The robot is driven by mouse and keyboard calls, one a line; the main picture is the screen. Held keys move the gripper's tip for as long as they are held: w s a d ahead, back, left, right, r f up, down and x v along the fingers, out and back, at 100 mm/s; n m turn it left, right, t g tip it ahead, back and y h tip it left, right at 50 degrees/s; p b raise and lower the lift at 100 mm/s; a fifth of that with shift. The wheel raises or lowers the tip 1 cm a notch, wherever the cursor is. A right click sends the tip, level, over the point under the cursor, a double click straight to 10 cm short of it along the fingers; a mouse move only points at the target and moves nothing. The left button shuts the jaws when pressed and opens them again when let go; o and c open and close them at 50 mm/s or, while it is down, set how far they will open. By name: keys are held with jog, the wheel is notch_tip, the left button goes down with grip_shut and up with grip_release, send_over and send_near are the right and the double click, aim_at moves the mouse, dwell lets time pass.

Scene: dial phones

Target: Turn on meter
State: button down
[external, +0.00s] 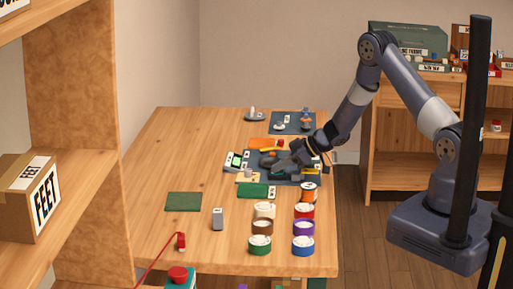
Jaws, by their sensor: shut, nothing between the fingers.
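My gripper (273,170) is low over the wooden table (165,150), shut and empty. A small pale device with a lit green face (237,161) lies just left of the gripper; it may be the meter, but it is too small to be sure. A dark mat (315,180) lies under the gripper. My gripper and wrist hide part of the mat and what lies there. I cannot tell whether the fingers touch anything.
An orange item (260,143) lies behind the gripper. A green board (256,191) lies in front, and a green mat (184,202) and grey device (217,219) lie nearer. Several colored spools (303,245) stand front right. The table's left side is mostly clear.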

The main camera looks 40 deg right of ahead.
jog(key=shift+w+a+r+p, duration=0.3)
jog(key=shift+w+a+p, duration=0.1)
jog(key=shift+w+a, duration=0.15)
jog(key=r+p, duration=0.4)
jog(key=shift+w+a+r, duration=0.1)
jog(key=shift+w+a, duration=0.1)
jog(key=shift+a, duration=0.05)
jog(key=s+d+r+b, duration=0.1)
jog(key=s+d+r, duration=0.3)
jog(key=r, duration=0.4)
jog(key=shift+f, duration=0.1)
